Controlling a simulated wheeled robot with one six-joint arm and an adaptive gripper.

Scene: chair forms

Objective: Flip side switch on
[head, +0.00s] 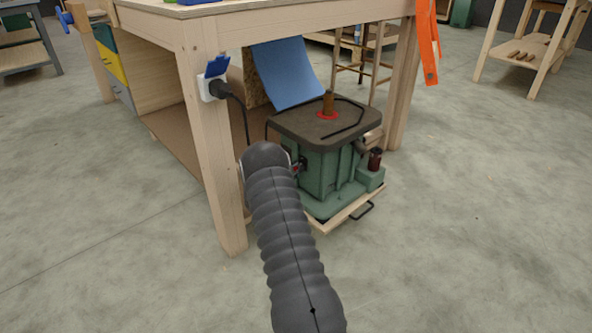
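A green machine (325,170) with a dark flat top and a brown upright spindle stands on a low wooden base under the workbench. On its left side, a small black part with a touch of red (300,165) looks like the side switch. It is partly covered by my arm, and its position cannot be read. My dark ribbed arm reaches up from the bottom of the head view, and its rounded end appears right beside that part. My gripper is hidden behind the arm's end. I cannot tell whether it touches the machine.
The wooden workbench (203,130) has its front leg just left of my arm. A black plug (220,89) sits in a socket on that leg, its cord hanging toward the machine. A blue sheet (289,75) hangs behind. Concrete floor (480,220) is clear at right.

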